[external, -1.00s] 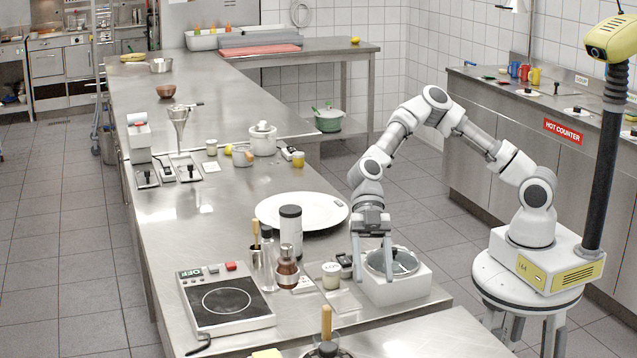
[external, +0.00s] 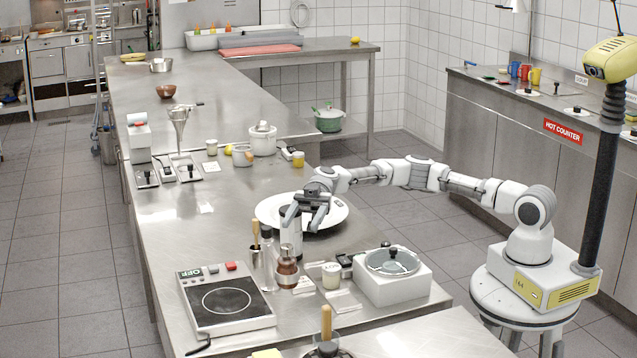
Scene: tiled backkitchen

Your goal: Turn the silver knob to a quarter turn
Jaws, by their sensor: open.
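My gripper (external: 304,216) is open. It hangs over the near-left part of the large white plate (external: 335,213), by the top of a grey canister (external: 291,241). The gripper hides the canister's top, and I cannot tell whether they touch. Small control plates with dark knobs (external: 146,171) lie at the far left. I cannot tell for sure which knob is the silver one.
A hot plate (external: 226,303) is at front left. The counter's middle left is clear (external: 190,225).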

